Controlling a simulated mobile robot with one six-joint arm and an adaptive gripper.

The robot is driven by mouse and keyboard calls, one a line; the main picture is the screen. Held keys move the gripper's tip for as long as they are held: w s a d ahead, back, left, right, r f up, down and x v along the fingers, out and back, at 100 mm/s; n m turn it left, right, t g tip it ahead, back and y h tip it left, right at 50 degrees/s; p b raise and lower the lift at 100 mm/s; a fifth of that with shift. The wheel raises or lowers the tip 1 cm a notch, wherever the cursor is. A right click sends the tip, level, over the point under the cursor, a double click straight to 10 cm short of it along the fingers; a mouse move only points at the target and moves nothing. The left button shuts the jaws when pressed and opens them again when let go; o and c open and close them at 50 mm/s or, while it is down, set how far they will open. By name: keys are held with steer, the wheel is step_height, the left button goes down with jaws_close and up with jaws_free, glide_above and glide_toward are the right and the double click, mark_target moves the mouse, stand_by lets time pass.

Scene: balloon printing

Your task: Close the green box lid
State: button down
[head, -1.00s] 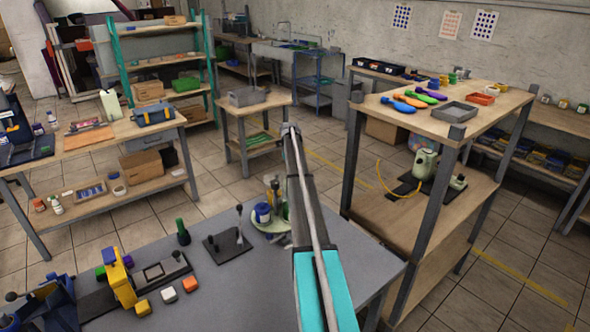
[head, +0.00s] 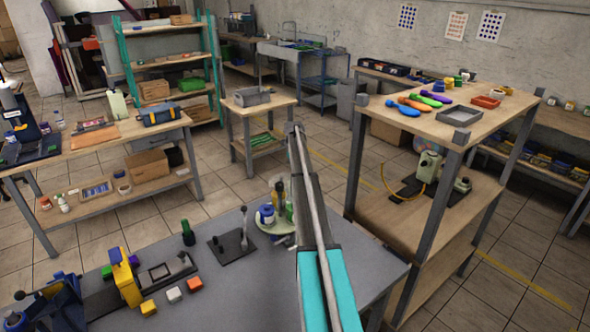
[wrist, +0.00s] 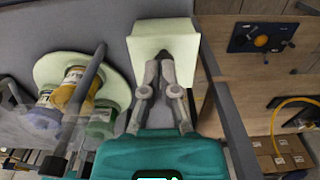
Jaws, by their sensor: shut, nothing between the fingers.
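In the wrist view, my gripper (wrist: 166,58) is shut and empty, with its fingertips together over a pale green square panel (wrist: 150,40). The panel lies at the edge of the grey table; I cannot tell whether the fingertips touch it, or whether it is the lid of the green box. In the head view my arm covers that part of the table, and the gripper is hidden. A green box (head: 192,84) sits on a far shelf, too small to tell how its lid stands.
A pale green round plate (wrist: 45,68) with several jars lies left of my gripper. A black stand with a lever (head: 232,245) and a yellow device (head: 125,278) are on the grey table (head: 225,305). A wooden shelf unit (head: 400,118) stands to the right.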

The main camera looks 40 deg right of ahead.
step_height(320, 180, up, 3)
steer(key=shift+f+p, duration=0.15)
steer(key=shift+p, duration=0.9)
steer(key=w+r+p, duration=0.7)
steer(key=shift+d+f, duration=0.1)
steer(key=s+a+n, duration=0.6)
steer(key=a, duration=0.6)
steer(key=s+a+n, duration=0.6)
steer(key=a, duration=0.5)
steer(key=s+a+n, duration=0.5)
steer(key=a+n, duration=0.1)
steer(key=a, duration=0.6)
steer(key=s+a+n, duration=0.9)
steer(key=s+a, duration=0.1)
steer(key=s, duration=0.3)
steer(key=s+a+n, duration=0.9)
steer(key=s+a, duration=0.2)
steer(key=s, duration=0.2)
steer(key=shift+s, duration=0.2)
